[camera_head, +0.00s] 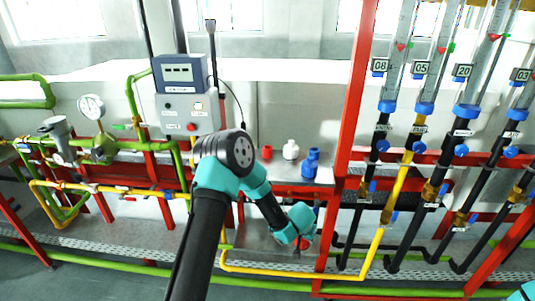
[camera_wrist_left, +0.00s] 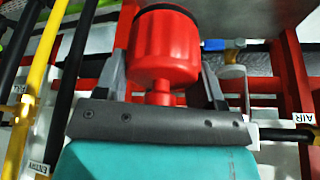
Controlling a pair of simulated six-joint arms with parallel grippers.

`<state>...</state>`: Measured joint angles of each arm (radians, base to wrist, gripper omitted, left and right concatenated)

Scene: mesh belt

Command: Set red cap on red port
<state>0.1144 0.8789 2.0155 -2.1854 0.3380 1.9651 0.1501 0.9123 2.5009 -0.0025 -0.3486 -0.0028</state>
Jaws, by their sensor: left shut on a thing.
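The red cap (camera_wrist_left: 165,45) fills the middle of the left wrist view, with a dark band at its top and a narrower red stem below. My left gripper (camera_wrist_left: 163,72) is shut on it, one finger on each side. In the head view my left gripper is low in the middle, its fingers mostly hidden behind my teal wrist; a bit of red (camera_head: 304,243) shows beside it. A small red piece (camera_head: 267,152) stands on the grey ledge, up and left of the gripper. I cannot tell for sure if it is the red port. My right gripper is out of view.
A white piece (camera_head: 290,149) and a blue piece (camera_head: 310,164) stand on the same ledge (camera_head: 287,178). A red upright post (camera_head: 345,130) is just right of them, with tubes and black and yellow pipes beyond. A grey meter box (camera_head: 188,95) is at left.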

